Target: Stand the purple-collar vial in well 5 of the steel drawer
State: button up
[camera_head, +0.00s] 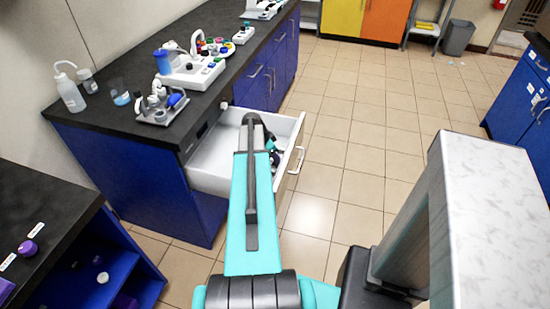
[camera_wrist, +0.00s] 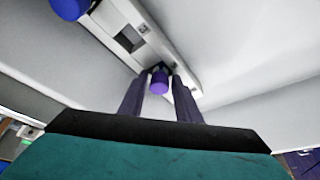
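The steel drawer (camera_head: 212,172) is pulled open from the blue bench in the head view. My arm covers much of its inside. In the wrist view a light rack strip (camera_wrist: 115,22) with square wells lies in the drawer. The purple-collar vial (camera_wrist: 159,82) shows as a purple cap at the strip's lower end, between my fingertips. My gripper (camera_wrist: 160,84) reaches down around it, with thin gaps seeming to show beside the cap, so it looks open. The vial's lower part is hidden. I cannot read which well it is at.
A blue-capped item (camera_wrist: 70,8) is at the strip's upper left. The bench top (camera_head: 130,75) holds bottles, a white rack (camera_head: 192,75) and a grey rack (camera_head: 160,112). A purple object (camera_head: 28,247) sits on the near left bench. The tiled floor right of the drawer is clear.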

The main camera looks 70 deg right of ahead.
jog(key=b+v, duration=0.1)
jog(key=v, duration=1.1)
jog(key=shift+b, duration=0.4)
jog(key=shift+r, duration=0.2)
